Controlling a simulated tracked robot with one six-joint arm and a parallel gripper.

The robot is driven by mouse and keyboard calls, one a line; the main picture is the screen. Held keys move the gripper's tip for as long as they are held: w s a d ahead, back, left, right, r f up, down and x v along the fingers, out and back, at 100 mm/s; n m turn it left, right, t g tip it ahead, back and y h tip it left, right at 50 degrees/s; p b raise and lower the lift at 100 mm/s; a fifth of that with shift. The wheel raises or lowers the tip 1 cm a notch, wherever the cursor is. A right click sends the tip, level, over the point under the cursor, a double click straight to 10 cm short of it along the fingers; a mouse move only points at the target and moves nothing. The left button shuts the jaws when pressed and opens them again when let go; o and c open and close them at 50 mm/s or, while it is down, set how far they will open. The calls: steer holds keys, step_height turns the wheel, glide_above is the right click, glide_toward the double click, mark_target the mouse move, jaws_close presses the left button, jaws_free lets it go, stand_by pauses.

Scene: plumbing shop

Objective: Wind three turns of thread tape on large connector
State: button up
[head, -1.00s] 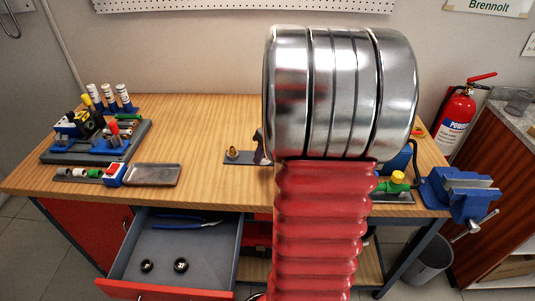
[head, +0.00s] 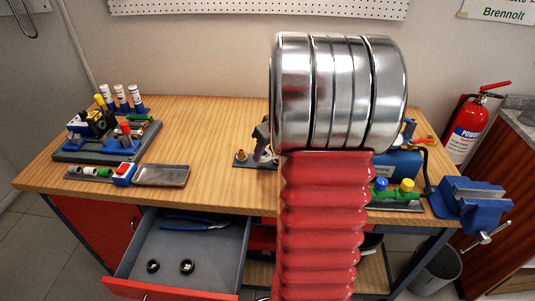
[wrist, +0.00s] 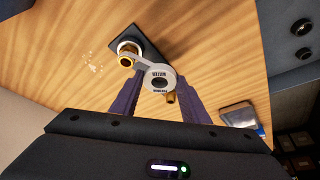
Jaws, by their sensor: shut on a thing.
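In the wrist view, my gripper (wrist: 158,82) is shut on a white tape spool (wrist: 160,76) with dark lettering. The large brass connector (wrist: 126,60) stands on a dark plate (wrist: 150,42) just beyond the spool, up and left of it. A pale ring shows around the connector, and a pale strip seems to join it to the spool. A smaller brass connector (wrist: 171,98) shows partly behind the spool. In the head view, a brass connector (head: 240,153) stands on the plate, but I cannot tell which one. My arm hides most of the gripper there.
A grey tray (head: 161,176) and a dark rack with bottles (head: 98,142) stand on the left. A blue vise (head: 470,203) is at the right edge. An open drawer (head: 172,248) juts out in front. The bench (head: 210,125) between rack and plate is clear.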

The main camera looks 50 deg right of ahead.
steer(key=shift+w+d, duration=0.35)
steer(key=shift+w, duration=0.5)
steer(key=shift+w+d, duration=1)
steer(key=shift+d, duration=0.25)
steer(key=shift+w+d, duration=0.2)
steer(key=shift+d, duration=1.4)
